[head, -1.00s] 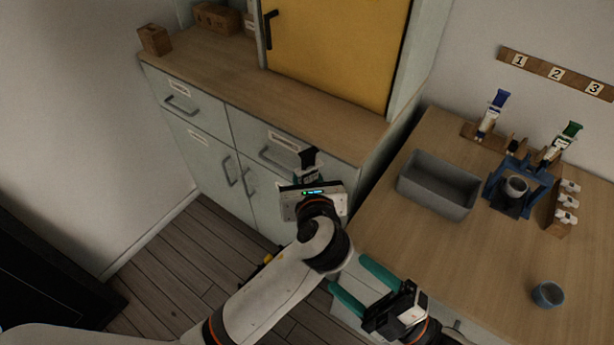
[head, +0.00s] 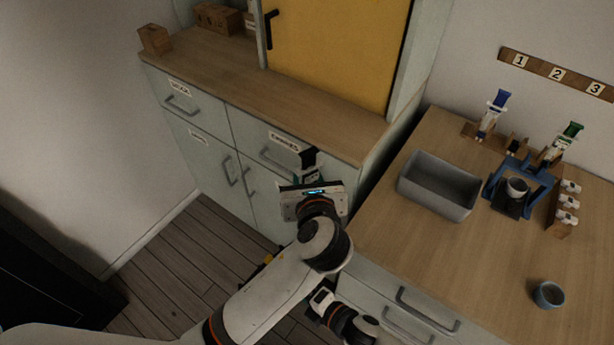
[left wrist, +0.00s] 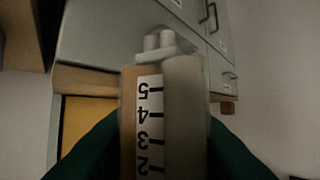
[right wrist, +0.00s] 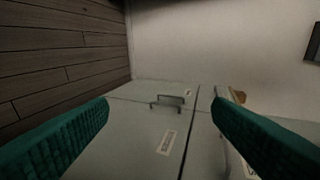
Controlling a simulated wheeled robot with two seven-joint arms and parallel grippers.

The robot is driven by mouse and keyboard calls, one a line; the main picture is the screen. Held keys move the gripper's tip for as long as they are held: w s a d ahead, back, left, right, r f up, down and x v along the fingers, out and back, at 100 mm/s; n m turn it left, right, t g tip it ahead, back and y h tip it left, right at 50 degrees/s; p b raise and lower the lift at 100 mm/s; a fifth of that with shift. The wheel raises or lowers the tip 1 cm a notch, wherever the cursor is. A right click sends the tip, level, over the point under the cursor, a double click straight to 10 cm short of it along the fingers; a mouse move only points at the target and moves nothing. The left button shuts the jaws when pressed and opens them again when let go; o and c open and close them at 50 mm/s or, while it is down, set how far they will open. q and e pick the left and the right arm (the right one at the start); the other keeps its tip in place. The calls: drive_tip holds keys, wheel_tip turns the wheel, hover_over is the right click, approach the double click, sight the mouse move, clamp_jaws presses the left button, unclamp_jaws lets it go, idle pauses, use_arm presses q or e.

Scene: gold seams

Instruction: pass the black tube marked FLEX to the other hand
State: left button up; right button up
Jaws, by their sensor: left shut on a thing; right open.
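My left gripper (head: 307,176) is shut on a tube with a black end (head: 309,157), held up in front of the cabinet drawers. In the left wrist view the tube (left wrist: 182,110) is a clear double barrel, tan on one side and grey on the other, with a number scale between the teal fingers. I cannot read the word FLEX. My right gripper (right wrist: 162,108) is open and empty in the right wrist view, facing the cabinet front. In the head view its fingers are hidden behind my left arm; only its wrist shows below.
The wooden worktop at right bears a grey bin (head: 438,186), a blue stand with a cup (head: 516,187), a blue-ended tube (head: 491,115), a green-ended tube (head: 561,147) and a blue-grey cup (head: 548,294). The cabinet (head: 205,120) stands behind the left gripper.

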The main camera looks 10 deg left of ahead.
drive_tip(key=s+d+f+m+g+h, duration=0.1)
drive_tip(key=s+d+f+m+h, duration=0.25)
drive_tip(key=d+f+m, duration=0.5)
drive_tip(key=s+d+f+m+g+h, duration=0.1)
drive_tip(key=s+d+f+m+h, duration=0.3)
drive_tip(key=d+f, duration=0.6)
drive_tip(key=s+d+f+m+g+h, duration=0.1)
drive_tip(key=s+d+f+m, duration=0.2)
drive_tip(key=s, duration=0.3)
drive_tip(key=s+d+f+m+g+h, duration=0.1)
drive_tip(key=s+d+f+m+g, duration=0.1)
drive_tip(key=s+m, duration=0.4)
drive_tip(key=s+d+f+m+g+h, duration=0.1)
drive_tip(key=s+d+f+m+g, duration=0.1)
drive_tip(key=s+d+f+m, duration=0.2)
drive_tip(key=s+d+m, duration=0.1)
drive_tip(key=s, duration=0.2)
drive_tip(key=shift+s+f, duration=0.25)
drive_tip(key=shift+f, duration=0.1)
drive_tip(key=shift+h, duration=0.25)
